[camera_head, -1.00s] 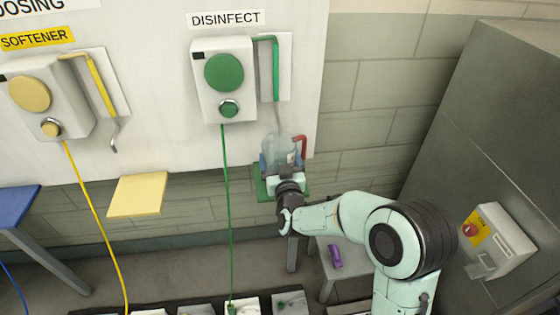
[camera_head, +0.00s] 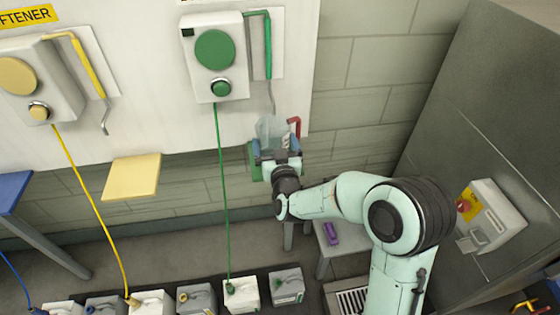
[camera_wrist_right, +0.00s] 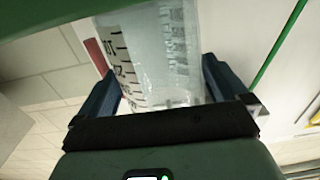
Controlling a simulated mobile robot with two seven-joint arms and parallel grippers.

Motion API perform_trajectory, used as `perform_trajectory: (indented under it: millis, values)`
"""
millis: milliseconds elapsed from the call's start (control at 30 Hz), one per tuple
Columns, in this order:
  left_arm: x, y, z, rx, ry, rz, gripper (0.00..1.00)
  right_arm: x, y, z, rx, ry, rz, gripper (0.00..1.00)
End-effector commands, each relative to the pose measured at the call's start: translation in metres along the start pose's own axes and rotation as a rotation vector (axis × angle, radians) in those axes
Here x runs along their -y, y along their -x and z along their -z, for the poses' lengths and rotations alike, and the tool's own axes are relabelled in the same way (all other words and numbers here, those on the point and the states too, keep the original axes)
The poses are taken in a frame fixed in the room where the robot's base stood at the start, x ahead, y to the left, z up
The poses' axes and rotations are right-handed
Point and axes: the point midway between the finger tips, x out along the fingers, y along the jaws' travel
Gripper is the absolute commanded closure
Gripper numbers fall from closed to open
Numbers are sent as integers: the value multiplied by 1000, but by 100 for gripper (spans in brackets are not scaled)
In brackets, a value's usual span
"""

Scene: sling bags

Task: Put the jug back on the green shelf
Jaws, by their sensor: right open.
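The jug (camera_head: 268,132) is clear, with a red handle (camera_head: 295,127) on its right, and stands upright at the green shelf (camera_head: 253,170). My right gripper (camera_head: 275,158) hides its lower part and most of the shelf, so I cannot tell whether its base touches the shelf. In the right wrist view the jug (camera_wrist_right: 165,50), with dark scale marks, is between the two blue fingers of my right gripper (camera_wrist_right: 160,92). These fingers are open, one on each side of it. A green band crosses the top of that view. My left gripper is not in view.
The green dispenser (camera_head: 215,60) and its spout are on the wall above the jug. A green hose (camera_head: 223,190) hangs to the left. A yellow shelf (camera_head: 132,177) is further left. A stool with a purple object (camera_head: 331,233) stands below my arm. A grey cabinet (camera_head: 480,120) is at right.

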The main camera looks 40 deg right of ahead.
Motion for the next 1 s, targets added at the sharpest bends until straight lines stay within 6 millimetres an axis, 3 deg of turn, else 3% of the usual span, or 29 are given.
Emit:
perform_trajectory:
  millis: [200,400,567,667,767,867,900,967,1000]
  values:
    - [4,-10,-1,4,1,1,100,0,51,-2,0,-1,2,0]
    - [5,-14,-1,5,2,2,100,0,88,-2,1,1,1,0]
    - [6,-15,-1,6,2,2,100,1,102,-2,3,1,3,0]
    - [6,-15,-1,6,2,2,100,7,104,-20,47,10,24,0]
    - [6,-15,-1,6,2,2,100,25,103,-69,179,26,84,0]
    - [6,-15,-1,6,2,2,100,47,115,-152,406,38,169,0]
    - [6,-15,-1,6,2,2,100,54,126,-191,517,38,201,0]
    - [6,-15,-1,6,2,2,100,62,150,-246,687,31,243,0]
    - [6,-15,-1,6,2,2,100,64,170,-282,804,24,263,0]
